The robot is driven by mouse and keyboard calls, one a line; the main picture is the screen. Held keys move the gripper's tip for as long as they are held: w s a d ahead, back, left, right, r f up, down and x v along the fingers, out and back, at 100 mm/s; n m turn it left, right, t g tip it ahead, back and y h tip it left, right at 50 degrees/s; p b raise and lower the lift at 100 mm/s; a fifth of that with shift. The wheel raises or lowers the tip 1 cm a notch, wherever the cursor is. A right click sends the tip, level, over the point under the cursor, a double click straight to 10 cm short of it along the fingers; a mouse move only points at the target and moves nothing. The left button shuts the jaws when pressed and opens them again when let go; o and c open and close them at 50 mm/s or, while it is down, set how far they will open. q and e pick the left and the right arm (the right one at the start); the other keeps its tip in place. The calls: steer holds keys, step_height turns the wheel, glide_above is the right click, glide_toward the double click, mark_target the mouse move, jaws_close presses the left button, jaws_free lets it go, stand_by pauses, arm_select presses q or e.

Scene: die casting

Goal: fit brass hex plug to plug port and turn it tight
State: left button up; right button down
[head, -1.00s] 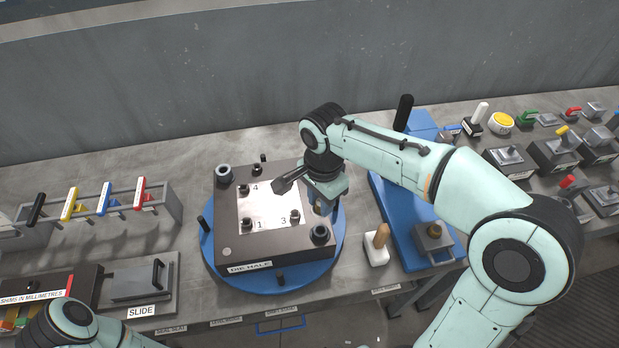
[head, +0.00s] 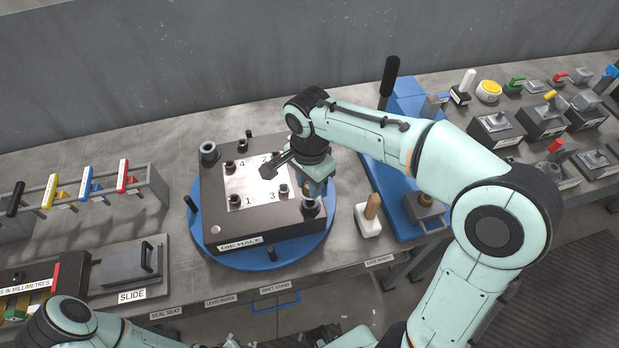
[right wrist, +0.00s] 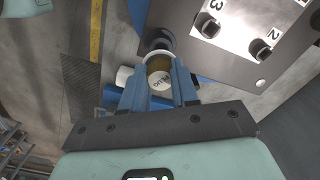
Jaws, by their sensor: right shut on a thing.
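My right gripper (right wrist: 160,95) is shut on the brass plug (right wrist: 160,70), whose pale end marked with lettering shows between the blue fingers. In the head view my right gripper (head: 316,188) is low at the right side of the dark die half (head: 262,232), close to its front right corner post. The fingers partly hide that side, and I cannot make out the plug port or tell whether the plug touches the die. My left arm shows at the bottom left of the head view; its gripper is out of the picture.
A white block with a wooden handle (head: 368,222) and a blue stand (head: 392,188) are close on the right. Coloured-handled tools (head: 90,190) hang on a rack at left.

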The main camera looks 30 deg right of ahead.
steer(key=shift+f+b, duration=0.4)
steer(key=shift+f, duration=0.6)
arm_select(q)
steer(key=shift+s+f, duration=0.4)
steer(key=shift+f, duration=0.35)
steer(key=shift+r, duration=0.1)
steer(key=shift+s+f+b, duration=0.3)
steer(key=shift+f+b, duration=0.2)
steer(key=shift+f, duration=0.1)
steer(key=shift+s+f+b, duration=0.25)
steer(key=shift+f+b, duration=0.2)
steer(key=shift+f, duration=0.15)
arm_select(e)
steer(key=shift+f, duration=1.7)
steer(key=c, duration=0.8)
jaws_free()
step_height(320, 180, up, 14)
steer(key=shift+w+f+p, duration=0.1)
steer(key=shift+f+p, duration=0.15)
steer(key=shift+p, duration=0.95)
arm_select(q)
steer(key=r, duration=0.1)
steer(key=w+r, duration=0.1)
steer(key=shift+w+r, duration=0.2)
steer(key=shift+r, duration=0.2)
